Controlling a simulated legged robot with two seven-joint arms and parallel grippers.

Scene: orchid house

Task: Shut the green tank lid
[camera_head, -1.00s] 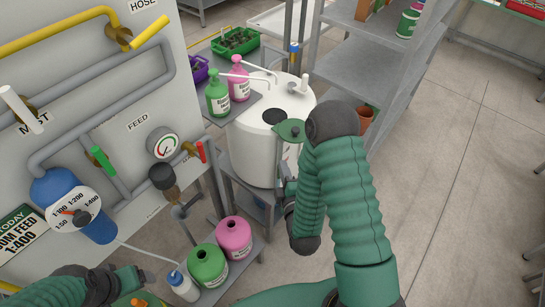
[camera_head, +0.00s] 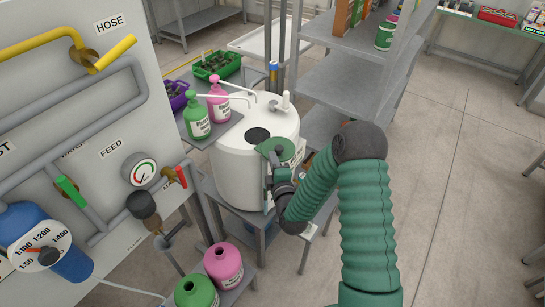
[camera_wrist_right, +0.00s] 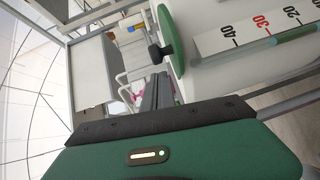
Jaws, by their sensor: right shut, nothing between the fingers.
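The white tank (camera_head: 232,172) stands left of my right arm, with a dark round opening (camera_head: 257,134) in its top. The green lid (camera_head: 275,150) is open, off the opening at the rim nearer my arm. In the right wrist view the lid (camera_wrist_right: 174,42) shows nearly edge-on, with a dark knob (camera_wrist_right: 155,53) on one face. My right gripper (camera_head: 270,183) is shut and empty, close beside the tank wall just below the lid. Its fingers (camera_wrist_right: 158,92) also show near the knob in the wrist view; I cannot tell whether they touch. My left gripper is out of view.
Green (camera_head: 196,120) and pink (camera_head: 219,105) pump bottles stand on a shelf left of the tank. A grey shelf rack (camera_head: 345,82) stands behind and right. The pipe panel (camera_head: 75,130) is at left. Open floor (camera_head: 465,170) lies to the right.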

